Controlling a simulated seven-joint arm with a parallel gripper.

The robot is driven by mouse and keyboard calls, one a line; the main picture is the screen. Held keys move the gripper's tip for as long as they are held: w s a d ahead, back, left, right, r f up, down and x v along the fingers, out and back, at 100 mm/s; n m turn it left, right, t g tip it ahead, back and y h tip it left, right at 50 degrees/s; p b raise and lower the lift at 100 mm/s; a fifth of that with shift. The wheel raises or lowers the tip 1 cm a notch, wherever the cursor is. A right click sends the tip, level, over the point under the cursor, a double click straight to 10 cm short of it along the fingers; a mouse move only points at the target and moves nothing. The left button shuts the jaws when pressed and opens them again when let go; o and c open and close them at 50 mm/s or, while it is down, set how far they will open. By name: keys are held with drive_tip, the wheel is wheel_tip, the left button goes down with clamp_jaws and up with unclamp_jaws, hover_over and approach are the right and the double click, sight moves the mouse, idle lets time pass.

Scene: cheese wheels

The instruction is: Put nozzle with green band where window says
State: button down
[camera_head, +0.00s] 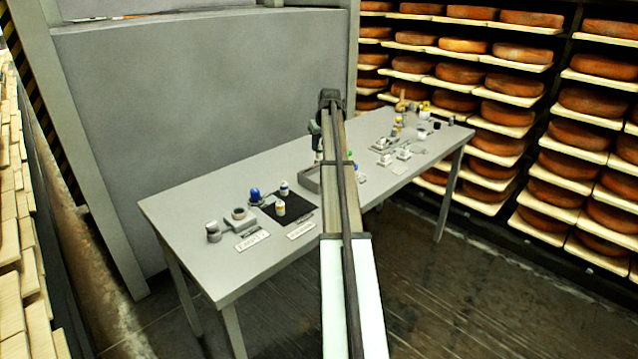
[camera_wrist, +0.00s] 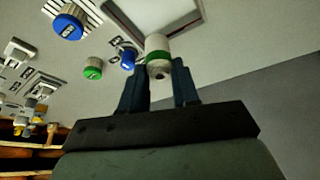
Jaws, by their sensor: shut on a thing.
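My gripper (camera_wrist: 160,78) is shut on a white nozzle with a green band (camera_wrist: 158,47), seen in the wrist view between the two dark fingers. The nozzle's end with a dark hole faces the wrist camera. In the head view my arm covers most of the gripper, above the middle of the table. A blue round piece with a small marked window (camera_wrist: 69,22) shows at upper left of the wrist view; I cannot read the marking surely. A green-capped piece (camera_wrist: 93,68) and a smaller blue piece (camera_wrist: 127,58) are left of the held nozzle.
A shallow tray (camera_head: 309,181) stands beside my arm on the grey table (camera_head: 180,208). Small fittings (camera_head: 403,154) stand right. Cheese shelves stand behind at right.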

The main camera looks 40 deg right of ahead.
drive_tip(key=shift+n, duration=0.5)
drive_tip(key=shift+a+f+y, duration=0.1)
drive_tip(key=shift+f+y, duration=0.05)
drive_tip(key=shift+y, duration=0.15)
wheel_tip(320, 180, down, 10)
drive_tip(key=shift+r, duration=0.15)
drive_tip(key=c, duration=0.8)
unclamp_jaws()
drive_tip(key=v, duration=1.2)
drive_tip(key=shift+a, duration=0.1)
